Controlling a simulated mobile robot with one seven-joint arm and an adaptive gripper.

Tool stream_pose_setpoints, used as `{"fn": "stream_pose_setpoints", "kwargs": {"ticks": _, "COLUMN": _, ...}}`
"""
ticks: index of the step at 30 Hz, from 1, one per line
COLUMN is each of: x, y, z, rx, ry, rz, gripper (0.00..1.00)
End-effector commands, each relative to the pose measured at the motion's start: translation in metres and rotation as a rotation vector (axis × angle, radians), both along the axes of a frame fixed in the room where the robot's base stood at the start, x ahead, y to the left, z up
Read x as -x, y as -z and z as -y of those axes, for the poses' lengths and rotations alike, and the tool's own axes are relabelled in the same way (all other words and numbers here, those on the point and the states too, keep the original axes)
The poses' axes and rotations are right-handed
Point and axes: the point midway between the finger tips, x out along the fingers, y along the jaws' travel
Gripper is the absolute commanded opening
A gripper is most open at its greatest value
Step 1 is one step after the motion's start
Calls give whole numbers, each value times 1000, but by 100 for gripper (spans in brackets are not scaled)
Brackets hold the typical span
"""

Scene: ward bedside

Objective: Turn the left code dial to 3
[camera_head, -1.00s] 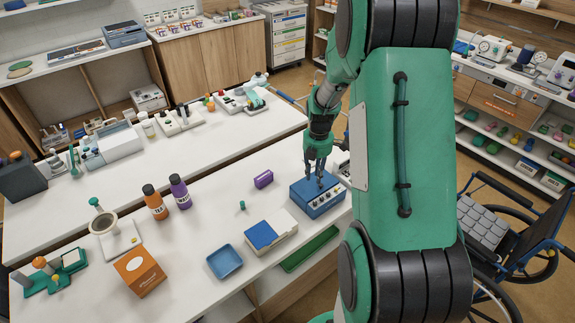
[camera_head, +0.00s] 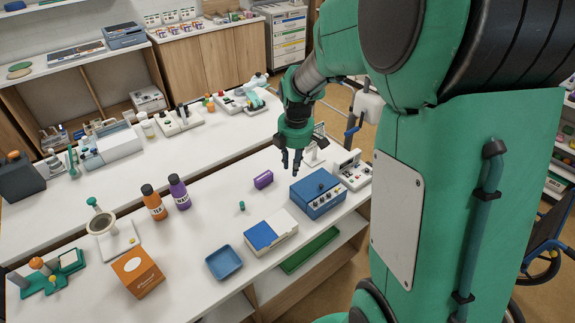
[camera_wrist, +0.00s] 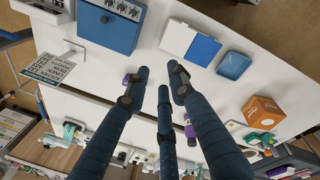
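A blue box (camera_head: 313,184) with a row of small knobs (camera_head: 322,205) on its front panel stands near the right front of the white table. A dark round knob sits on its top. The wrist view shows the blue box (camera_wrist: 108,28) at the top, with the row of knobs (camera_wrist: 122,8) cut by the edge. Which numbers the dials point to is too small to read. My three-fingered gripper (camera_head: 291,167) hangs above the table, left of and behind the box, touching nothing. Its fingertips (camera_wrist: 158,80) are apart with nothing between them.
A white device (camera_head: 352,172) stands close to the box's right. A purple block (camera_head: 263,179) lies to its left, and a white and blue case (camera_head: 270,233) stands front left. A blue tray (camera_head: 224,262) and two bottles (camera_head: 179,191) are farther left.

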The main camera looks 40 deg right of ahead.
Motion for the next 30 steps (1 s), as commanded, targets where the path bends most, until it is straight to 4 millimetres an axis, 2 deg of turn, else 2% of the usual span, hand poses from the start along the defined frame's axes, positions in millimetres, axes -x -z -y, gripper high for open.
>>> {"fn": "stream_pose_setpoints", "kwargs": {"ticks": 6, "x": 5, "y": -16, "z": -20, "rx": -3, "ry": 66, "rz": 27, "gripper": 24}}
{"fn": "stream_pose_setpoints", "kwargs": {"ticks": 12, "x": 8, "y": -23, "z": -28, "rx": -6, "ry": 98, "rz": 38, "gripper": 24}}
{"fn": "stream_pose_setpoints", "kwargs": {"ticks": 25, "x": 8, "y": -24, "z": -29, "rx": -7, "ry": 107, "rz": 39, "gripper": 24}}
{"fn": "stream_pose_setpoints", "kwargs": {"ticks": 30, "x": 7, "y": -18, "z": -24, "rx": -15, "ry": 153, "rz": 35, "gripper": 24}}
